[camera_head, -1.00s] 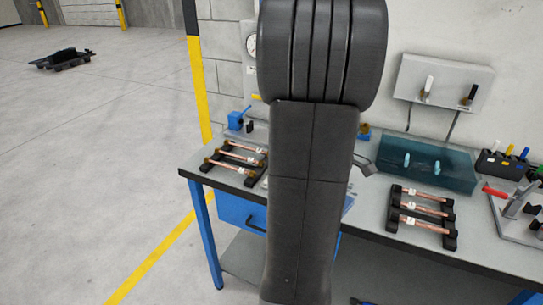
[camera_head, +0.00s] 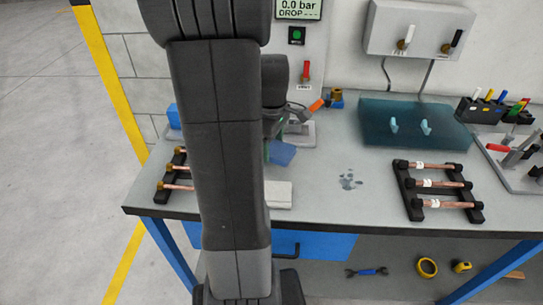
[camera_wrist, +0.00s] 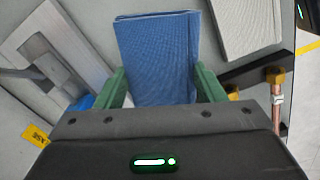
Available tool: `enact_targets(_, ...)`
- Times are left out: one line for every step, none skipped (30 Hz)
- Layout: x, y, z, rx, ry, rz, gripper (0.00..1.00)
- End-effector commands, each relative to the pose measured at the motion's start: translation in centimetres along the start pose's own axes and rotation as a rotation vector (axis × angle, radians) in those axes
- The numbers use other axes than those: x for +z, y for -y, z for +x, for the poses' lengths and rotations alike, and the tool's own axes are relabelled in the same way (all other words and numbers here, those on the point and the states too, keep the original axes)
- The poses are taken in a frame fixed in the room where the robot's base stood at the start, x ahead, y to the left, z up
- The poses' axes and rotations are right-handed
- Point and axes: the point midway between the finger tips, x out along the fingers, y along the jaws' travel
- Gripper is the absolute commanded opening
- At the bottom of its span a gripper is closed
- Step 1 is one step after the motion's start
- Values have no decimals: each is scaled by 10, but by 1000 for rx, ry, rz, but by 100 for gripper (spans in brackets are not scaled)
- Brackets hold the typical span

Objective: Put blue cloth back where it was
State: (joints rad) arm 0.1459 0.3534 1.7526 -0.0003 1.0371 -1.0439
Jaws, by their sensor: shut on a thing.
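The blue cloth (camera_wrist: 157,55) is a folded, textured piece held between the green fingers of my gripper (camera_wrist: 160,88) in the wrist view. In the head view, part of the cloth (camera_head: 283,153) shows just right of my arm, over the bench between the light grey pad (camera_head: 279,195) and the test fixture. My arm hides most of the gripper there. Whether the cloth touches the bench I cannot tell. The light grey pad also shows at the upper right of the wrist view (camera_wrist: 244,22).
Copper tubes on a black rack (camera_head: 438,186) lie at right; another rack (camera_head: 170,186) is partly hidden left of my arm. Wet marks (camera_head: 350,182) lie on the bench (camera_head: 330,217). A metal plate (camera_wrist: 50,48) is beside the cloth.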

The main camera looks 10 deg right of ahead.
Motion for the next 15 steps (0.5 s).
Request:
enact_targets(0,0,4,0,0,0,41)
enact_targets(0,0,6,0,0,0,41)
enact_targets(0,0,10,-1,0,0,41)
enact_targets(0,0,15,-1,1,0,41)
enact_targets(0,0,20,-3,1,0,41)
enact_targets(0,0,26,-2,1,0,41)
enact_targets(0,0,30,-2,1,0,41)
enact_targets(0,0,34,-2,1,0,41)
enact_targets(0,0,38,-1,1,0,41)
enact_targets(0,0,40,-1,0,0,41)
enact_targets(0,0,42,0,0,0,41)
enact_targets(0,0,43,1,-1,0,41)
enact_targets(0,0,43,2,-1,0,41)
enact_targets(0,0,43,2,-1,0,41)
enact_targets(0,0,42,2,-1,0,41)
